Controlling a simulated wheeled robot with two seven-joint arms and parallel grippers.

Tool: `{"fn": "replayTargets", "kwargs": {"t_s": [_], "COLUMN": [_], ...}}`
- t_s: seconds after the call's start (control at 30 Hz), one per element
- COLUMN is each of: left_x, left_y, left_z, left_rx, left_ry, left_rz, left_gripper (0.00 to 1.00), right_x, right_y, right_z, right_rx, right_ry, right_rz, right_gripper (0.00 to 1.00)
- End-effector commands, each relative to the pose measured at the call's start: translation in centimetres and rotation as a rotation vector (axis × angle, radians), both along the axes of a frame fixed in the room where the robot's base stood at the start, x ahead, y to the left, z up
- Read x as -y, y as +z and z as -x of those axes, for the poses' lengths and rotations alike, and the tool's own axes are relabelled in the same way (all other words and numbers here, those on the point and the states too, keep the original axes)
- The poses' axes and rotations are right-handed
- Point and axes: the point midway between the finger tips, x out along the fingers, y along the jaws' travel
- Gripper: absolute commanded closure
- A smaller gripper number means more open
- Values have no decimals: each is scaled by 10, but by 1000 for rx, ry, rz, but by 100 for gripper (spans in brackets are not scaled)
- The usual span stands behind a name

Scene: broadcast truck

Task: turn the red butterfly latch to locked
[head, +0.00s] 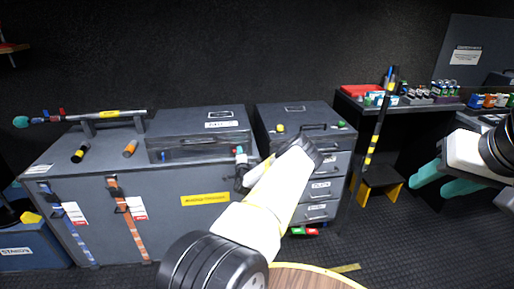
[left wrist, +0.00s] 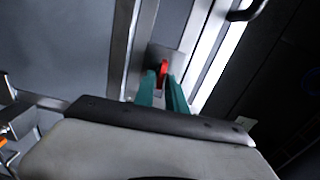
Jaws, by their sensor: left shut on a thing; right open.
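The red butterfly latch (left wrist: 164,68) shows in the left wrist view as a small upright red piece on a grey metal plate. It sits beside a bright metal edge strip. My left gripper (left wrist: 163,88) has its teal fingers shut on the latch, one on each side; they cover its lower part. In the head view, my left arm reaches up to the front of the grey cases, and I cannot make out the latch clearly there. My right gripper (head: 433,180) is open and empty at the right, with its teal fingers apart, away from the cases.
A large grey case (head: 165,225) with orange and blue straps stands at left, with a smaller case (head: 200,125) on top. A drawer unit (head: 322,188) stands beside it. A yellow-legged stool (head: 378,178) and a loaded counter (head: 425,107) are at right.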

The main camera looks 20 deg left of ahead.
Motion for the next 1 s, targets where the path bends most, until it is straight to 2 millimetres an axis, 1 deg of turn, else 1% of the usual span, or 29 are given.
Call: {"fn": "replayTargets", "kwargs": {"t_s": [0.23, 0.67, 0.7, 0.77, 1.0], "left_x": [2, 2, 2, 2, 1], "left_y": [-1, -1, -1, -1, -1], "left_z": [-1, -1, -1, -1, 0], "left_rx": [-31, -36, -36, -36, -36], "left_ry": [-4, -4, -4, -4, -2], "left_rz": [-49, -58, -58, -58, -57], "left_gripper": [100, 100, 82, 71, 71], "right_x": [0, 0, 0, 0, 0], "right_y": [0, 0, 0, 0, 0], "right_z": [0, 0, 0, 0, 0], "right_rx": [0, 0, 0, 0, 0], "right_ry": [0, 0, 0, 0, 0], "right_rz": [0, 0, 0, 0, 0], "right_gripper": [56, 56, 56, 56, 56]}}
